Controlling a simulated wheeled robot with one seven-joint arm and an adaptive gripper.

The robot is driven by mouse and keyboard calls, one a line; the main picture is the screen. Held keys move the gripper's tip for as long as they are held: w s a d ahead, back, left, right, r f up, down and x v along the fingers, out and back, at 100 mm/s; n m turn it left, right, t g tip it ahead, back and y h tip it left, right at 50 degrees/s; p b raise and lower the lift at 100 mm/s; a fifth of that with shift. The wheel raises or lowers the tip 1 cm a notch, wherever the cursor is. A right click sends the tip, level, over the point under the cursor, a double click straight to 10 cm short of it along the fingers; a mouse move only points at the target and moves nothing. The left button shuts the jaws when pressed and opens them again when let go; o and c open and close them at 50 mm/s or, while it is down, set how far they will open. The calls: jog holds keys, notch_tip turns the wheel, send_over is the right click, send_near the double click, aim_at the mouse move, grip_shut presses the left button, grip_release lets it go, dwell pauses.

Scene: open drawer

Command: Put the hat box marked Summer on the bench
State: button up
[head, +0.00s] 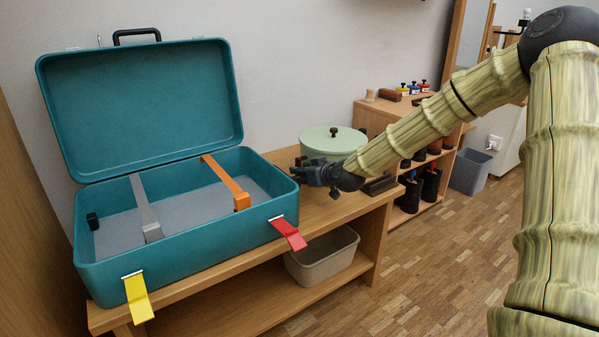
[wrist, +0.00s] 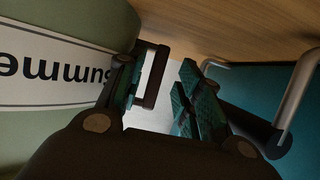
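The round pale green hat box (head: 318,144), with a lid and dark knob, appears to stand on the wooden bench (head: 330,209), right of the teal case and partly hidden behind my arm. In the wrist view the hat box (wrist: 30,150) fills the left side, and its white label shows upside-down letters reading "Summe", with the end cut off. My gripper (head: 300,174) is between the hat box and the case's right end. Its fingers (wrist: 158,98) are apart in the wrist view, with nothing clearly held. A dark square-edged piece shows beside the left finger; I cannot tell what it belongs to.
The teal case (head: 185,257) stands open on the bench, with grey and orange straps and yellow and red latches. Its side handle (wrist: 250,122) is close on the right. A beige bin (head: 322,266) sits below. A shoe shelf (head: 387,108) and grey bin (head: 470,172) are farther right.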

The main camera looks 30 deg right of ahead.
jog(key=p+v, duration=0.3)
jog(key=v, duration=0.6)
jog(key=shift+a+r+p, duration=0.1)
jog(key=shift+r+p, duration=0.1)
jog(key=shift+p, duration=0.1)
jog(key=shift+s, duration=0.35)
jog(key=shift+s, duration=0.1)
